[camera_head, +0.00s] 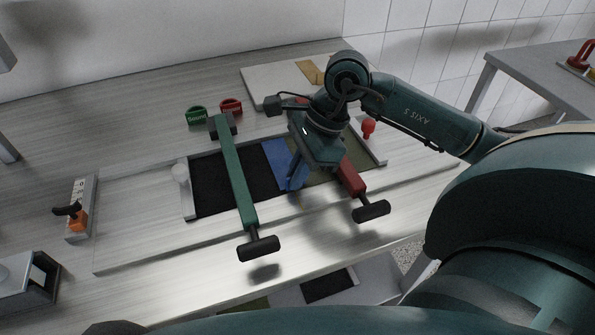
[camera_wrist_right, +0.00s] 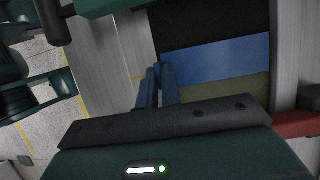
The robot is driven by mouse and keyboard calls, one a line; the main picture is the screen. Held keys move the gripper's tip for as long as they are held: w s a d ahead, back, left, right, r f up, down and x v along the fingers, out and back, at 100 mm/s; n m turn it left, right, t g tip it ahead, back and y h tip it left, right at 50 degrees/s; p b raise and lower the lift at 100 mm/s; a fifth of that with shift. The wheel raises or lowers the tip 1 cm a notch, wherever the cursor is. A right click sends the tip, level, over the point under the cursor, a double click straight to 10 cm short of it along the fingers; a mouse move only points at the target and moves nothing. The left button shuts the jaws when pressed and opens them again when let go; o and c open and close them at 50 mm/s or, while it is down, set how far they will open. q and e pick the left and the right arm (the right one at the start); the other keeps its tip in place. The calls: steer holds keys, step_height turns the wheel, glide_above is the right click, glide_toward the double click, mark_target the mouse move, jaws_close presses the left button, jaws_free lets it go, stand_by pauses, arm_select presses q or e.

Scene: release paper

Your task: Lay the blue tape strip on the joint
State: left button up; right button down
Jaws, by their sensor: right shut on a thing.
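The blue tape strip (camera_head: 277,155) lies across the border between a black sheet (camera_head: 214,183) and an olive sheet (camera_head: 372,170). In the right wrist view the strip (camera_wrist_right: 222,60) stretches flat between the black sheet (camera_wrist_right: 205,25) and the olive sheet (camera_wrist_right: 215,92). My right gripper (camera_head: 292,185) points down at the strip's near end. Its blue fingers (camera_wrist_right: 160,75) are close together and shut on that end of the strip. The gripper and wrist hide part of the olive sheet in the head view. My left gripper is in neither view.
A green bar (camera_head: 236,175) with black ends crosses the black sheet. A red bar (camera_head: 351,178) lies right of my gripper. Green (camera_head: 196,116) and red (camera_head: 231,107) holders stand behind.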

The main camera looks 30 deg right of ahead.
steer(key=shift+f+b, duration=0.15)
steer(key=shift+b, duration=0.2)
stand_by(0.4)
stand_by(0.4)
steer(key=c, duration=1.5)
jaws_free()
steer(key=v, duration=1.3)
